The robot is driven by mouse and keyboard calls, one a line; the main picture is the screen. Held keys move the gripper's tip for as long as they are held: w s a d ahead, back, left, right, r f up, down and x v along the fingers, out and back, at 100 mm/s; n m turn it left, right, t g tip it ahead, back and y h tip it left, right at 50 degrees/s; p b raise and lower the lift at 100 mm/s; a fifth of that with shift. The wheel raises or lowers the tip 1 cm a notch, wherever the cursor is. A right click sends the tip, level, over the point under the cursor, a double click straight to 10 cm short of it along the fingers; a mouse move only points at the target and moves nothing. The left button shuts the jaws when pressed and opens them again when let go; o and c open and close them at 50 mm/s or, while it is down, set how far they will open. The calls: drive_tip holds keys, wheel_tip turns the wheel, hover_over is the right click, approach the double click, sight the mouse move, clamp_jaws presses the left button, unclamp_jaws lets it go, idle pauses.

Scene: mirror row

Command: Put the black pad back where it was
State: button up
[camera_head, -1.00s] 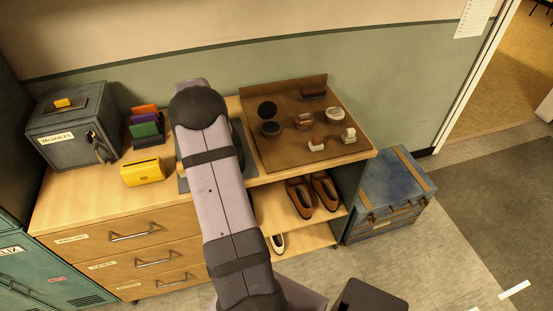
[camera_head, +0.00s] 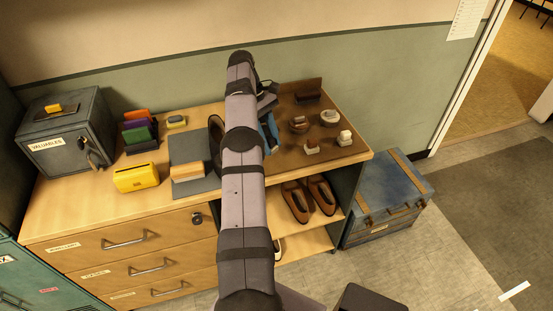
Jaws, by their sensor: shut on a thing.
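My gripper (camera_head: 268,128) is over the left part of the brown tray (camera_head: 347,152), with its wrist toward the back wall. Dark and blue parts of it show just right of my arm. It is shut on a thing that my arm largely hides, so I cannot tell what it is. I cannot make out the black pad for certain. My arm covers the tray's left part, where a black disc and a round dark item lay.
Several small blocks and brushes stand on the tray, including a white-topped block (camera_head: 344,138). A grey mat (camera_head: 193,187) bears a wood-topped block (camera_head: 187,172). A dark oval thing (camera_head: 216,138) shows beside my arm. The yellow box (camera_head: 136,177) and grey safe (camera_head: 66,138) stand left.

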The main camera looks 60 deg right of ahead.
drive_tip(key=shift+d+r+n+h, duration=0.6)
drive_tip(key=shift+d+r+n, duration=0.35)
drive_tip(key=shift+n, duration=0.45)
drive_tip(key=shift+s+d+r+n+t+h, duration=0.1)
drive_tip(key=shift+d+r+n+t+h, duration=0.3)
drive_tip(key=shift+n, duration=1.05)
drive_tip(key=shift+s+d+r+n+h, duration=0.1)
drive_tip(key=shift+d+n+h, duration=0.15)
drive_tip(key=shift+n+h, duration=0.85)
drive_tip(key=shift+s+d+r+n+t+h, duration=0.1)
drive_tip(key=shift+d+r+n+t, duration=0.15)
drive_tip(key=shift+n, duration=1.6)
drive_tip(key=shift+f, duration=0.15)
drive_tip(key=shift+f+p, duration=1.55)
drive_tip(key=shift+f, duration=3.45)
